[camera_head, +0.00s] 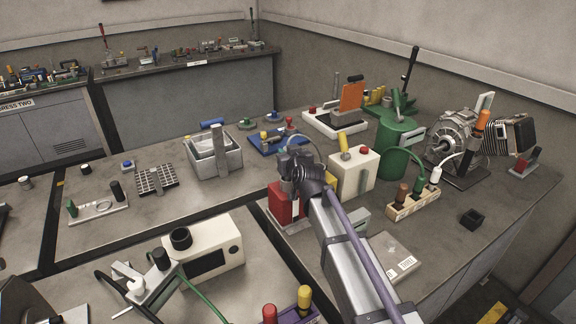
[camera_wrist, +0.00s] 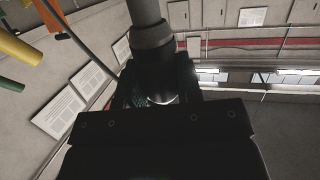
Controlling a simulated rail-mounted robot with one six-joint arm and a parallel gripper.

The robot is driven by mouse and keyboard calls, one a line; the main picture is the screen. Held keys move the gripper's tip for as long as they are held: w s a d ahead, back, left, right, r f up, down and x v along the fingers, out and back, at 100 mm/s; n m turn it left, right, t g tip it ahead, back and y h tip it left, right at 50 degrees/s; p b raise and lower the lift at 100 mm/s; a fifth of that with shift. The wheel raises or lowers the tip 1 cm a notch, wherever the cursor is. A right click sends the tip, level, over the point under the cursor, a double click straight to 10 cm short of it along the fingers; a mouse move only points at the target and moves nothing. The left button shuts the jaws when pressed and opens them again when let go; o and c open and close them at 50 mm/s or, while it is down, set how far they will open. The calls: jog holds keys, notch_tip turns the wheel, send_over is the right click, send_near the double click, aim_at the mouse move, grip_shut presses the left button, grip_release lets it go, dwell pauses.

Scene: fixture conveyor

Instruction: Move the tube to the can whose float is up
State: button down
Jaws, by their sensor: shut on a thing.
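My gripper (camera_head: 297,167) is at the red can (camera_head: 283,201), over its top, and partly hides it. In the wrist view my gripper (camera_wrist: 155,85) is shut on a dark fitting with a grey cylindrical part (camera_wrist: 146,14), which I take to be the tube's end. A thin grey tube (camera_head: 308,139) arcs from beside the gripper towards the cream can (camera_head: 366,173). The cream can has a yellow upright piece (camera_head: 343,144) and a red knob on top. The green can (camera_head: 391,145) stands behind it. I cannot tell which float is up.
A tan block (camera_head: 400,211) with several coloured plugs stands right of the cream can. A green hose (camera_head: 407,151) arches over to it. A motor-like machine (camera_head: 455,135) is at the back right. A grey bin (camera_head: 222,160) and a blue tray (camera_head: 262,146) stand to the left.

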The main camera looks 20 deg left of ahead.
jog(key=shift+r+p, duration=3.1)
jog(key=shift+r, duration=0.3)
